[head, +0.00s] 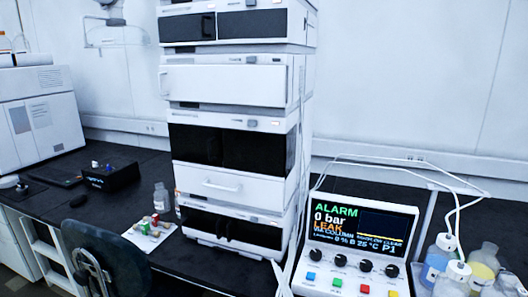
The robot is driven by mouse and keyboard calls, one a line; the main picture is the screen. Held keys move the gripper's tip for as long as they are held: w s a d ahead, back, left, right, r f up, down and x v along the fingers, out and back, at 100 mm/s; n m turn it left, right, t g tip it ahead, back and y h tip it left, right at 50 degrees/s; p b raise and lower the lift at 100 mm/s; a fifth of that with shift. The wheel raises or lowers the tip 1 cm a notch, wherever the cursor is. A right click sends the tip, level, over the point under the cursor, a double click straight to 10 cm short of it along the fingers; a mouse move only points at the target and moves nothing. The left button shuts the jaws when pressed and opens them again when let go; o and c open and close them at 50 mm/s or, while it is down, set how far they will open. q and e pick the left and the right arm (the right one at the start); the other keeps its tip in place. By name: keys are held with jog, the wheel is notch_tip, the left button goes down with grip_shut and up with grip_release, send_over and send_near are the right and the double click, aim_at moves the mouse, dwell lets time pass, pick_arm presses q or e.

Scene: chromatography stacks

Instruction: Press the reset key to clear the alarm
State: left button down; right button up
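A white control box (350,262) stands on the dark bench at the right of the stack. Its tilted screen (355,229) reads ALARM in green, 0 bar in white and LEAK in orange, with smaller lines below. Under the screen is a row of black knobs (365,266). Any key labels are too small to read, so I cannot tell which is reset. Neither gripper is in view.
A tall white instrument stack (236,187) stands left of the box. Bottles (436,258) crowd its right side, with white tubing (455,207) above. A small card with coloured vials (148,235), a black box (110,177) and a dark chair (108,262) are at the left.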

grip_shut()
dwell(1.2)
